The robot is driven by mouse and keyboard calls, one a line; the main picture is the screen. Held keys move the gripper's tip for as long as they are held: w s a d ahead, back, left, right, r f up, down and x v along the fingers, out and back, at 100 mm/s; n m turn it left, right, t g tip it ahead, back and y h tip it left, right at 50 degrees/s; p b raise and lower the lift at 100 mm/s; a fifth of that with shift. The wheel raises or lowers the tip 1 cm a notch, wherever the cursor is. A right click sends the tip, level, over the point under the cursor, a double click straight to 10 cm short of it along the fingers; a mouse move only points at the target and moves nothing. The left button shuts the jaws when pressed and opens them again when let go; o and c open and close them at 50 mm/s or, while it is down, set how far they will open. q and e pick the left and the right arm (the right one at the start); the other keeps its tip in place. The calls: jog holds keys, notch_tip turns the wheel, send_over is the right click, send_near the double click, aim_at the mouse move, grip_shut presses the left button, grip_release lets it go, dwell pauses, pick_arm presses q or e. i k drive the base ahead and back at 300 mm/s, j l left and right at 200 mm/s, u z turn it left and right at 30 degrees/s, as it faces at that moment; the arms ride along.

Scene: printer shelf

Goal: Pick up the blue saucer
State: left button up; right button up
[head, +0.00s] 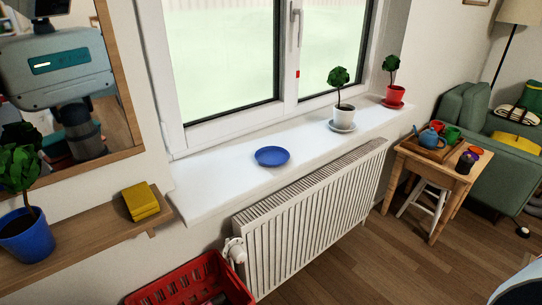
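A white pot (344,117) with a plant stands on a white saucer, and a red pot (394,95) is farther right. A radiator (310,215) is below the sill. A wooden shelf (90,240) holds a blue pot (28,238) and yellow sponges (140,201). A red crate (195,285) is below.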

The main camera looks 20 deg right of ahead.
aim_at(272, 157)
jog(key=i+l+z, duration=0.1)
jog(key=l, duration=0.35)
jog(key=i+l, duration=0.1)
jog(key=l, duration=0.3)
jog(key=i+l+z, duration=0.15)
jog(key=l, duration=0.3)
jog(key=k, duration=0.05)
